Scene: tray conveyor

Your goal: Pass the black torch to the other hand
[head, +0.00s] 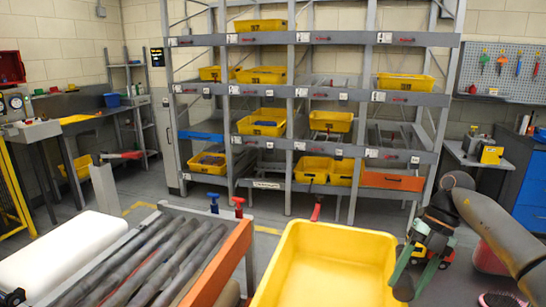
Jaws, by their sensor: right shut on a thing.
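My right gripper (416,272) comes in from the right and points downward beside the right wall of the yellow tray. Its greenish fingers are shut on a dark thing, which seems to be the black torch; the fingers hide most of it and its outline is hard to make out. No other black torch can be made out. My left gripper is not in view.
The empty yellow tray (335,240) fills the lower middle. A roller conveyor (150,262) with an orange side rail lies left of it, beside a white rounded slab (62,255). A shelf rack (300,92) with yellow bins stands behind. A red and yellow toy truck (446,255) is beyond my right gripper.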

